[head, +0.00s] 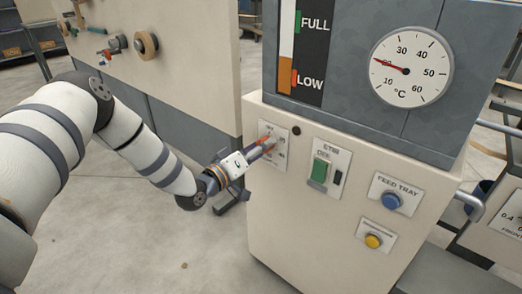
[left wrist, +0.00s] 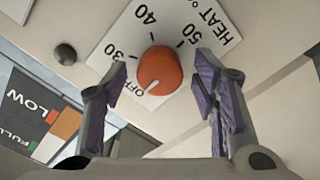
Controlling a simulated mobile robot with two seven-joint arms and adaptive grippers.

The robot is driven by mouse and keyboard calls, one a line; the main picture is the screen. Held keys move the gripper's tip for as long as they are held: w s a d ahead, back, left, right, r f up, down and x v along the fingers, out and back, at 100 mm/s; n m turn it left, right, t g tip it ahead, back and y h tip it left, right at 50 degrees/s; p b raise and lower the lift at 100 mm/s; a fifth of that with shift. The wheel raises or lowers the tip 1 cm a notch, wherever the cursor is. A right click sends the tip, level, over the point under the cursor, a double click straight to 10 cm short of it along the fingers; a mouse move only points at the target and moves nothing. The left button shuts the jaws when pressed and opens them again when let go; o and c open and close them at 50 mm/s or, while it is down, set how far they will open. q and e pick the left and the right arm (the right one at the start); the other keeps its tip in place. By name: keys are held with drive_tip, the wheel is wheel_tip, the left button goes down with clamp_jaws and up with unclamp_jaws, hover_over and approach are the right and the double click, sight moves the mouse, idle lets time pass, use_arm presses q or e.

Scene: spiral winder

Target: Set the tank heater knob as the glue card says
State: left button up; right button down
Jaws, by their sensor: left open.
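The tank heater knob (left wrist: 158,70) is orange and round, on a white dial plate (left wrist: 190,15) marked OFF, 30, 40, 50 and HEAT. Its pale pointer mark faces the lower left, near OFF. My left gripper (left wrist: 163,84) is open, with its purple-padded fingers on either side of the knob in the left wrist view; I see gaps on both sides. In the head view, my left gripper (head: 262,150) is at the heater plate (head: 267,160) and partly hides it. The glue card is not recognisable in either view. My right gripper is not in view.
Right of the heater plate are the green STIR switch (head: 320,170), the blue FEED TRAY button (head: 391,201) and a yellow button (head: 374,241). Above, the thermometer (head: 411,67) needle points to about 20 °C. A level gauge (head: 303,50) shows FULL and LOW.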

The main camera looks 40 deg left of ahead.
use_arm(q)
drive_tip(key=shift+w, duration=0.15)
drive_tip(key=c, duration=1.2)
drive_tip(key=shift+o, duration=0.2)
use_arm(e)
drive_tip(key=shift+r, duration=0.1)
use_arm(q)
drive_tip(key=shift+m+p, duration=2.2)
drive_tip(key=shift+m, duration=3.5)
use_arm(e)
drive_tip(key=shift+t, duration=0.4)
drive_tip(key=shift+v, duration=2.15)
use_arm(q)
drive_tip(key=shift+m, duration=0.3)
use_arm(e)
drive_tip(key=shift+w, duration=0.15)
